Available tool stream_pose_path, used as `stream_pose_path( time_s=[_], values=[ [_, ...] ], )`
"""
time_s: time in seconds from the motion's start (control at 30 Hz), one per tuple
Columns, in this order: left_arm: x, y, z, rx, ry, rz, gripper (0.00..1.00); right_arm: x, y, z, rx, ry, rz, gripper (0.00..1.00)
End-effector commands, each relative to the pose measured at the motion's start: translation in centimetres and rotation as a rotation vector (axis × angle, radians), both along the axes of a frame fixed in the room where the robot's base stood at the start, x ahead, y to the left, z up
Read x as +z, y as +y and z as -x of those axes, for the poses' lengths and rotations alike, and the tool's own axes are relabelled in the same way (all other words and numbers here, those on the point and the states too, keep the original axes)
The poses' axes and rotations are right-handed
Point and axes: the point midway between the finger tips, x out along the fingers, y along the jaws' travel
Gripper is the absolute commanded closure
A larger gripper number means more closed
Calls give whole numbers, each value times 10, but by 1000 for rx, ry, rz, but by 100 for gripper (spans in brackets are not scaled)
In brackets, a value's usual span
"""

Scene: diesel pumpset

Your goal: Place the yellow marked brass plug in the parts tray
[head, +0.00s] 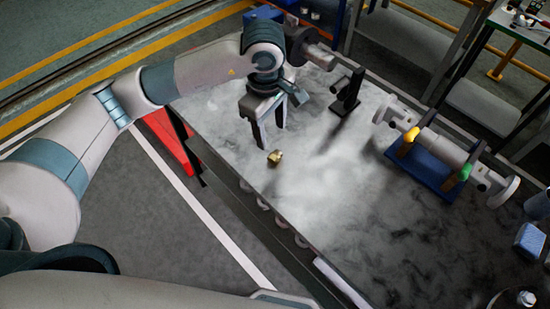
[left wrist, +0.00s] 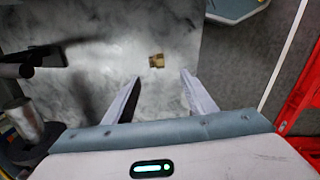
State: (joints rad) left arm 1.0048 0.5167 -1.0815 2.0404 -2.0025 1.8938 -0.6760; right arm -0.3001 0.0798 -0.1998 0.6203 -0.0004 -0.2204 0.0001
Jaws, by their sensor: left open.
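A small brass plug (head: 275,157) lies on the grey metal tabletop near its left edge. It also shows in the left wrist view (left wrist: 157,61), just beyond my fingertips. It looks gold all over, and I cannot make out a separate yellow mark. My left gripper (head: 271,138) is open and empty, fingers pointing down, close to the plug but not around it. Its two fingers show apart in the left wrist view (left wrist: 160,76). I cannot identify the parts tray with certainty. My right gripper is not in view.
The table (head: 345,215) is clear around the plug. A black stand (head: 347,92) stands behind it. To the right, a blue cradle (head: 425,170) holds a metal shaft assembly with yellow and green parts. A red object (head: 168,140) is beside the table's left edge.

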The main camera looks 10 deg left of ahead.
Motion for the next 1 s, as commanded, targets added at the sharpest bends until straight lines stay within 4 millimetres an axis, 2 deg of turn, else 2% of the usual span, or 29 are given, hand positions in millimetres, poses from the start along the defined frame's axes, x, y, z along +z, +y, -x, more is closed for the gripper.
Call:
stream_pose_path(
  time_s=[0.03, 0.1, 0.33, 0.5, 0.87, 1.0],
  values=[
    [-13, -1, 0, 1, 4, 1, 49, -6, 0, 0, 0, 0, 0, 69],
    [-26, -1, -1, 1, 2, 0, 49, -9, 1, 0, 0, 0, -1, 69],
    [-58, -2, -3, 0, 2, 1, 49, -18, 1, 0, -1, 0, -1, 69],
    [-65, -2, -5, 1, -1, 0, 49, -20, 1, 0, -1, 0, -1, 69],
    [-66, -3, -5, 1, 0, 1, 49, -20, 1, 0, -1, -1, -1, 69],
    [-77, -5, -7, 0, 2, 1, 49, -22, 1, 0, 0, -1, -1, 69]
  ],
)
